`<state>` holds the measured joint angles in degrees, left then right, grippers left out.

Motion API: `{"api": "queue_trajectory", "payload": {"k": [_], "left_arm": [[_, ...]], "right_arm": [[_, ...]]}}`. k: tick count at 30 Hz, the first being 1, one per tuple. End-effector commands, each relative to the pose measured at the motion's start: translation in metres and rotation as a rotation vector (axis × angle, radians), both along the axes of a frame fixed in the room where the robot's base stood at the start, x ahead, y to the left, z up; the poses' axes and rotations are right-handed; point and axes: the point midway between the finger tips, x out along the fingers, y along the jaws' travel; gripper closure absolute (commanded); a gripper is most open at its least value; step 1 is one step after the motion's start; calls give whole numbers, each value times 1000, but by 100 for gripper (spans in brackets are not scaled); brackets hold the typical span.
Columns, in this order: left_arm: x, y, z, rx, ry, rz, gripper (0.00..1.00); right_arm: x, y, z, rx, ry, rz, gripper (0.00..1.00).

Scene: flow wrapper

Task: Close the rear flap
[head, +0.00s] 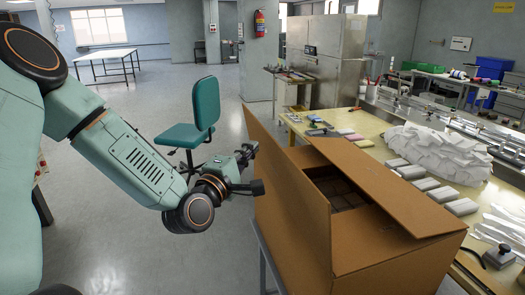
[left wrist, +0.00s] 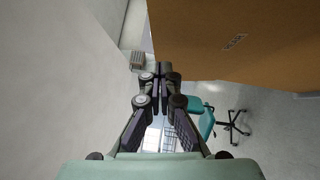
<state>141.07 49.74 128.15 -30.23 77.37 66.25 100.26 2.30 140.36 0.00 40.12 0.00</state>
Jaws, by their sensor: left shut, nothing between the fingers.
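An open brown cardboard box (head: 395,268) stands on the right side of the head view. A tall flap (head: 285,190) stands up along its left side. Another flap (head: 378,185) slopes over the opening from the right, leaving a dark gap with brown contents between them. I cannot tell for sure which one is called rear. My left gripper (head: 254,168) is beside the outer left face of the tall flap, near its far end; contact is not clear. In the left wrist view its fingers (left wrist: 161,70) are together and empty, with cardboard (left wrist: 240,40) beyond them. My right gripper is not in view.
A yellowish worktable (head: 420,208) behind the box holds several wrapped packs and a heap of white wrappers (head: 435,150). A teal chair (head: 205,105) stands behind my left arm. The grey floor left of the box is mostly clear.

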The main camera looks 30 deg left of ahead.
Motion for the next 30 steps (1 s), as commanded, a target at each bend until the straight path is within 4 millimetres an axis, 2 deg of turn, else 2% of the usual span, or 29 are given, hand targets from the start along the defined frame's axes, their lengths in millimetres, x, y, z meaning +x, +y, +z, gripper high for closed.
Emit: {"api": "queue_trajectory", "payload": {"k": [13, 30], "left_arm": [[20, -18, 5, 3, -1, -1, 100], [24, -21, 6, 2, 0, 0, 100]], "right_arm": [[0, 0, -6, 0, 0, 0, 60], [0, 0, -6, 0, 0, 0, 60]]}}
